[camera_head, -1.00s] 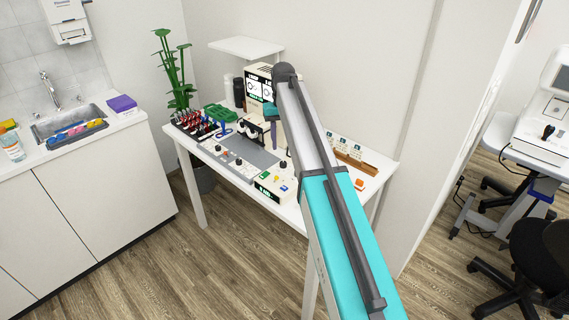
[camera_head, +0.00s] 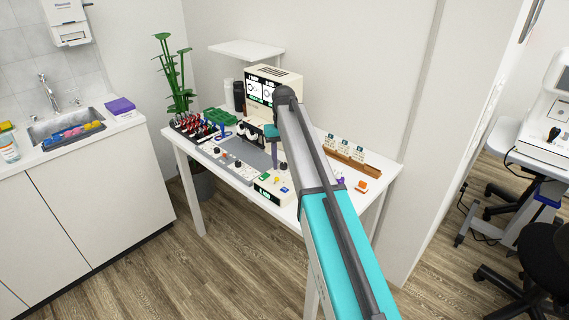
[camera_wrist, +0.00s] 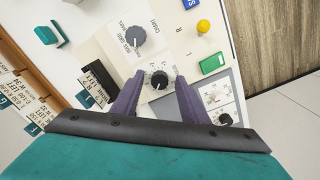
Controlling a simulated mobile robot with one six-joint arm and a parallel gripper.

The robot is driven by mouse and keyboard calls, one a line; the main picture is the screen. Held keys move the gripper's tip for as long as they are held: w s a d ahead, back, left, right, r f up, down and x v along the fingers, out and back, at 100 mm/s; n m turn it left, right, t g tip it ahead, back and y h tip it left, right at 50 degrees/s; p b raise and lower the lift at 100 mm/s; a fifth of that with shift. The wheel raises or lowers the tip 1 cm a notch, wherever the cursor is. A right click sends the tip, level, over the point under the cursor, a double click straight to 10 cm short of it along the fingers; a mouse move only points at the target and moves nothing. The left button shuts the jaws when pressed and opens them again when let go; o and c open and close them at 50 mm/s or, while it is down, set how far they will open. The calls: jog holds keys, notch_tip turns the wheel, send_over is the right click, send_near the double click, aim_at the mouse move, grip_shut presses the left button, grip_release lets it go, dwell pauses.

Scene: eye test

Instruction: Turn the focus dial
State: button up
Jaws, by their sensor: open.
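I cannot clearly read which one is labelled focus. In the head view my gripper (camera_head: 275,152) hangs low over the table equipment, partly hidden by my arm. The cream machine (camera_head: 258,90) with two screens stands behind it.
A green block (camera_wrist: 213,63) and a yellow knob (camera_wrist: 203,27) lie right of the dials. A small dark knob (camera_wrist: 225,119) is at lower right. In the head view, a red-and-black rack (camera_head: 195,126), a green tray (camera_head: 217,115) and a wooden card holder (camera_head: 345,155) flank the work area.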

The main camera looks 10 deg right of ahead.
grip_shut()
jog(key=shift+n, duration=0.3)
jog(key=n+p, duration=0.2)
jog(key=n, duration=0.1)
jog(key=shift+r, duration=0.15)
jog(key=n+p, duration=0.1)
jog(key=n, duration=0.4)
jog(key=shift+w+p, duration=0.15)
jog(key=shift+p, duration=0.15)
dwell(0.3)
grip_release()
